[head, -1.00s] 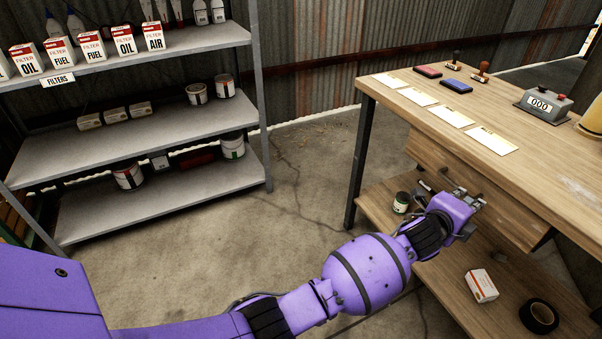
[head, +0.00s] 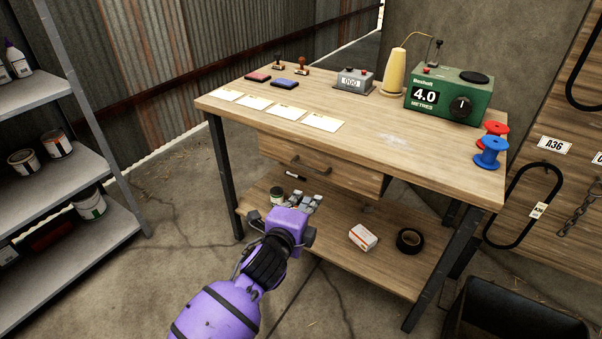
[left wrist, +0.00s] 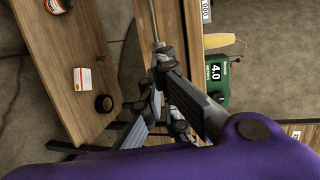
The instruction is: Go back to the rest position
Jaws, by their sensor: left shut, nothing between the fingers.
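My left gripper (head: 306,203) is at the end of the purple arm in the head view. It is in front of the workbench, lower than the drawer front (head: 345,178) and apart from its handle (head: 309,166). Its fingers look shut, with nothing held. In the left wrist view the dark grey fingers (left wrist: 160,60) come together near the middle, and the drawer handle (left wrist: 155,22) shows by their tips. My right gripper is not in view.
The workbench (head: 395,140) carries cards, ink pads, stamps, a counter and a green meter (head: 448,95). Its lower shelf (head: 375,270) holds a jar, a white-and-orange box (head: 363,237) and black tape (head: 409,240). A metal shelf (head: 75,165) stands left. Open floor lies between.

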